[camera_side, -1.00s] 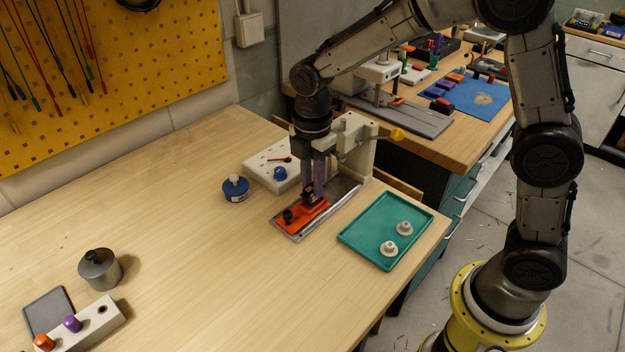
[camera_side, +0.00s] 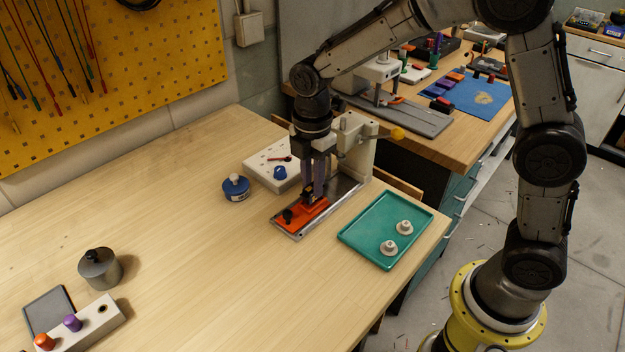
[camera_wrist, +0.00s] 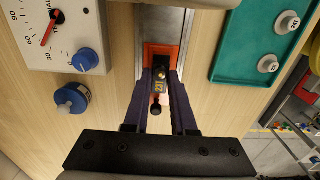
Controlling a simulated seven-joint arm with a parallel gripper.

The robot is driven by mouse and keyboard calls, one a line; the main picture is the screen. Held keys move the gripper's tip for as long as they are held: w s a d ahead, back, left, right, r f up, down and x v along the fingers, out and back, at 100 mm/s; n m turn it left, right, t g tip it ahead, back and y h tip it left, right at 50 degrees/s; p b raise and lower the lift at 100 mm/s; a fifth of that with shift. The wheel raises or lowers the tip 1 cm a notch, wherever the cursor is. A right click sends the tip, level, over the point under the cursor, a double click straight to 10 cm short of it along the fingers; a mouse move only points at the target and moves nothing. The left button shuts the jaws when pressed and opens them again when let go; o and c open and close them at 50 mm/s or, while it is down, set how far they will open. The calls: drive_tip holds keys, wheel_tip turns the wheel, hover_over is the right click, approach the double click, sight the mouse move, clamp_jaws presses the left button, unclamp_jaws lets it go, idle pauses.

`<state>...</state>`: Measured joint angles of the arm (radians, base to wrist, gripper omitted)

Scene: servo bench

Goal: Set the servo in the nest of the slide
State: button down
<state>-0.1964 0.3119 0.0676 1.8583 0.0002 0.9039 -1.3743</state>
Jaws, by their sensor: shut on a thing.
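The orange slide (camera_side: 301,216) lies on a grey metal base plate (camera_side: 343,190) in front of the press stand; its red-orange nest (camera_wrist: 163,50) also shows in the wrist view. My gripper (camera_side: 314,192) points straight down over the slide. In the wrist view my gripper (camera_wrist: 160,83) is shut on the small dark servo (camera_wrist: 160,88), which carries a yellow mark and a brass-coloured tip. The servo is at the nest, between the fingers. Whether it is fully seated, I cannot tell. A black knob (camera_side: 288,215) stands at the slide's near end.
A teal tray (camera_side: 357,239) with two white round horns (camera_side: 389,247) is to the right. A white tester box (camera_side: 262,168) with a blue knob and a blue pot (camera_side: 236,188) are left. The press stand (camera_side: 357,150) with a yellow-tipped lever rises behind.

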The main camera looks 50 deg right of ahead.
drive_tip(key=shift+f, duration=0.8)
idle(2.0)
drive_tip(key=c, duration=0.7)
unclamp_jaws()
drive_tip(key=shift+o, duration=0.2)
drive_tip(key=shift+r, duration=3.55)
